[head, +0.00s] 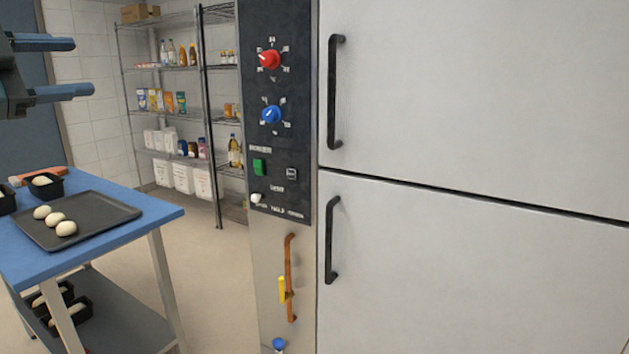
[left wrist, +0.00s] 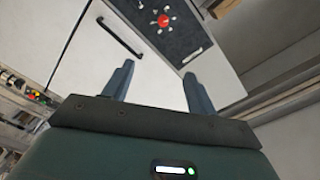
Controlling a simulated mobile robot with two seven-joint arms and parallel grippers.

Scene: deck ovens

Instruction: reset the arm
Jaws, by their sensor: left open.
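My left gripper (head: 68,67) is at the upper left of the head view, raised above the blue table. Its two blue fingers are apart with nothing between them. In the left wrist view the same fingers (left wrist: 158,90) are open and empty, with the oven front beyond them. The oven's control panel (head: 279,110), with a red knob (head: 269,59) and a blue knob (head: 271,114), is to the right of the gripper and apart from it. My right gripper is not in view.
Blue table (head: 165,222) at left bears a black tray (head: 110,205) with several dough balls and black tins (head: 45,188). Closed white oven doors (head: 470,90) with black handles fill the right. Wire shelves (head: 170,67) with bottles and boxes stand behind. Floor between table and oven is clear.

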